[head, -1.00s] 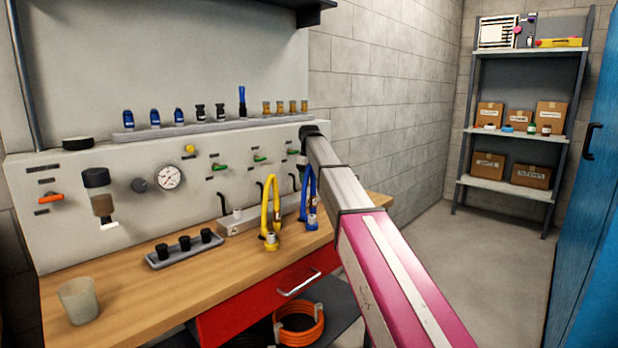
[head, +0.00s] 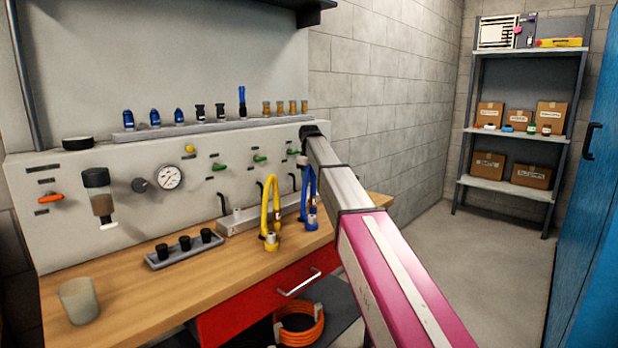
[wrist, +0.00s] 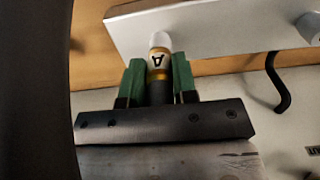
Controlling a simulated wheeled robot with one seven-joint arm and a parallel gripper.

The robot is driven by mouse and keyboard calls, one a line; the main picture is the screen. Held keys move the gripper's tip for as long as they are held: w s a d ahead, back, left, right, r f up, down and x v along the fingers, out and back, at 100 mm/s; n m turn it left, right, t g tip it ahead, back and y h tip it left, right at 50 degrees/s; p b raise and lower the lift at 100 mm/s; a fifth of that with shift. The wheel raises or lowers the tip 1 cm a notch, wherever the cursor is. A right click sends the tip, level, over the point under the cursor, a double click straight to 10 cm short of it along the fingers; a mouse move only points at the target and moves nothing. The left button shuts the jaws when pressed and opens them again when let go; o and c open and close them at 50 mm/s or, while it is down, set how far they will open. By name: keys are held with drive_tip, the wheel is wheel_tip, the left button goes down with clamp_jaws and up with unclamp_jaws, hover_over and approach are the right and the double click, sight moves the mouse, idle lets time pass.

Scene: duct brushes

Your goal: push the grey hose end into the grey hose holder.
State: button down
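My gripper (wrist: 158,62) shows in the wrist view with two green fingers. It is shut on a narrow dark piece with a pale tip and a gold-edged label "A" (wrist: 158,52), which seems to be the grey hose end. Its tip overlaps the edge of a pale grey block (wrist: 215,25) in the picture; I cannot tell whether they touch. In the head view the long grey block (head: 232,226) stands on the bench, with a small pale round fitting (head: 237,213). Which part is the grey hose holder is not clear. My arm hides most of the gripper there.
A yellow hose (head: 264,205) and a blue hose (head: 303,190) loop down in front of the block. A black bent tube (wrist: 284,85) is right of my gripper. A rack with black caps (head: 185,248) and a cup (head: 78,300) stand on the bench.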

drive_tip(key=shift+s+f, duration=0.2)
drive_tip(key=shift+f, duration=0.05)
drive_tip(key=shift+w+r, duration=0.2)
drive_tip(key=shift+r, duration=0.45)
drive_tip(key=shift+w+r, duration=0.1)
drive_tip(key=shift+r, duration=2.1)
drive_tip(key=s+d+f, duration=0.1)
drive_tip(key=d, duration=1.2)
drive_tip(key=shift+s+f, duration=0.15)
drive_tip(key=shift+f, duration=0.15)
drive_tip(key=shift+d, duration=0.1)
drive_tip(key=shift+f, duration=0.1)
drive_tip(key=shift+f, duration=2.8)
drive_tip(key=shift+f, duration=0.5)
